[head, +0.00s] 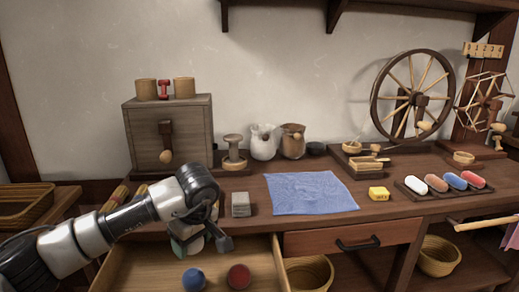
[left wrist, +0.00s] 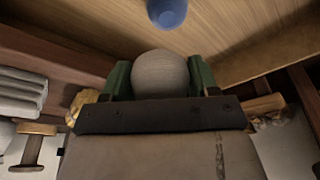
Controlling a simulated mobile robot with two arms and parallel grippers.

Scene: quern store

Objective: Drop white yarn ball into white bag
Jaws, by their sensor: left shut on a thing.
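My left gripper (head: 187,247) hangs over the open drawer, pointing down. In the left wrist view its green fingers are shut on the white yarn ball (left wrist: 161,74), which looks pale grey there. In the head view the gripper and wrist mostly hide this ball. The white bag (head: 263,145) stands upright at the back of the table, right of the wooden spool and apart from the gripper. Its top seems open, but its inside cannot be made out. My right gripper is not in view.
A blue ball (head: 194,279) and a dark red ball (head: 239,277) lie in the open drawer (head: 135,268). A brown bag (head: 292,142) stands beside the white one. A grey block (head: 241,204) and a blue cloth (head: 308,193) lie in front, with a spool (head: 234,155) left of the bags.

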